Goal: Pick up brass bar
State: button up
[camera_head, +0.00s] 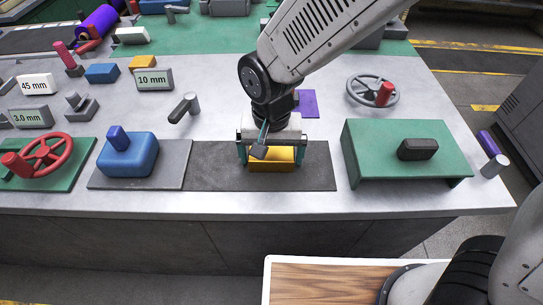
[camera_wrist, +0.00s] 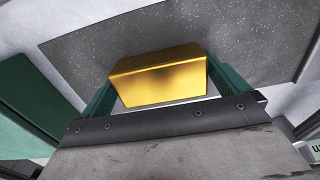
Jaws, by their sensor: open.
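The brass bar (camera_head: 272,166) is a shiny gold block lying on a dark grey mat (camera_head: 317,177) near the front edge of the bench. It also shows in the wrist view (camera_wrist: 162,77), between my green fingers. My gripper (camera_head: 271,157) is above the bar, pointing down, with one finger at each end of it. In the wrist view my gripper (camera_wrist: 155,85) is open, its fingers beside the bar's two ends. Whether either finger touches the bar I cannot tell. Part of the bar's top is hidden by my wrist in the head view.
Left of the mat is a blue block (camera_head: 128,158) with a knob. Right is a green raised stand (camera_head: 403,148) with a black handle. A red handwheel (camera_head: 47,157) sits far left. Behind are a grey lever (camera_head: 185,108), a purple piece (camera_head: 309,103) and a grey handwheel (camera_head: 360,85).

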aim_at(271, 153)
jog(key=c, duration=0.9)
jog(key=shift+r, duration=0.15)
jog(key=shift+r, duration=1.4)
jog(key=shift+s+r, duration=0.15)
jog(key=shift+r, duration=0.15)
jog(key=s+d+r, duration=0.1)
jog(key=s+d, duration=0.1)
jog(key=s, duration=1.3)
jog(key=shift+s+d+r, duration=0.2)
jog(key=shift+s, duration=0.05)
